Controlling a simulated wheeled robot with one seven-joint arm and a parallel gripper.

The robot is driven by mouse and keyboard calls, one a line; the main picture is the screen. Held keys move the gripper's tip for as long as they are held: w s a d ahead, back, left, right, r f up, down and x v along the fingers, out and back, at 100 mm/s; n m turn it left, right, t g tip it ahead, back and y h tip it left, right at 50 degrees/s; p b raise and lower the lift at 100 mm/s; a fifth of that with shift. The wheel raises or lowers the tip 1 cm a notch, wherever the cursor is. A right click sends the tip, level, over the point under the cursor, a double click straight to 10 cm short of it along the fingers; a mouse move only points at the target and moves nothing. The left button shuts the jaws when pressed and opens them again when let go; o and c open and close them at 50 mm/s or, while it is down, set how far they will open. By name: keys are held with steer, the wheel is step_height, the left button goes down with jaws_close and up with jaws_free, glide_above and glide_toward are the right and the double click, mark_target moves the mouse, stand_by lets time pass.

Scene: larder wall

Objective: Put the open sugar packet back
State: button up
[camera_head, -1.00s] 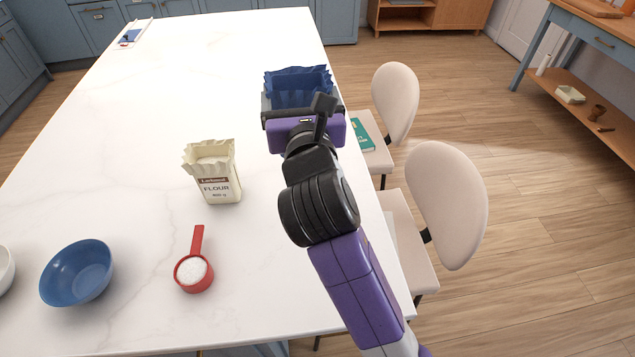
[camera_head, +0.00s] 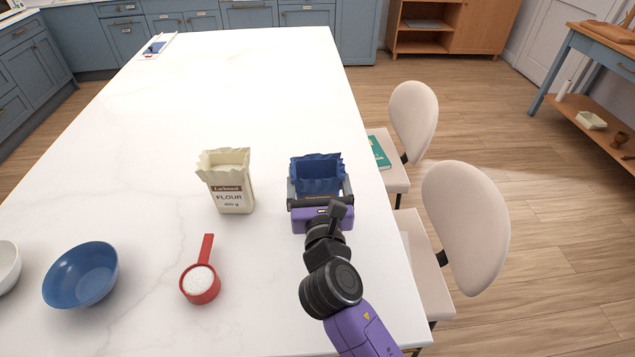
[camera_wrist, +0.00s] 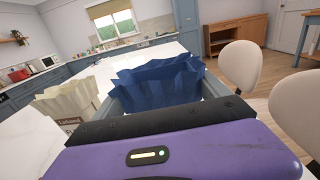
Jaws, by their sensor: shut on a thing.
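A blue open-topped packet (camera_head: 316,175) with a crumpled rim is between the fingers of my gripper (camera_head: 318,190), over the right part of the white table. No label shows on it, so I cannot read that it is sugar. In the wrist view the blue packet (camera_wrist: 158,82) stands upright just beyond the purple gripper body, a finger on each side. My gripper is shut on it. I cannot tell whether its base touches the table. A cream open packet marked FLOUR (camera_head: 228,182) stands to its left, apart from it; it also shows in the wrist view (camera_wrist: 72,108).
A red scoop of white powder (camera_head: 201,283) and a blue bowl (camera_head: 81,274) lie on the near left of the white table (camera_head: 240,90). A white bowl is cut off at the left edge. Chairs (camera_head: 463,215) line the right side. The table's far middle is clear.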

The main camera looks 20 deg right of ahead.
steer(key=shift+f, duration=0.5)
steer(key=shift+f, duration=0.2)
steer(key=o, duration=1.9)
steer(key=shift+o, duration=0.2)
steer(key=shift+r, duration=0.2)
steer(key=b+v, duration=0.1)
steer(key=v, duration=1.1)
steer(key=shift+b, duration=0.4)
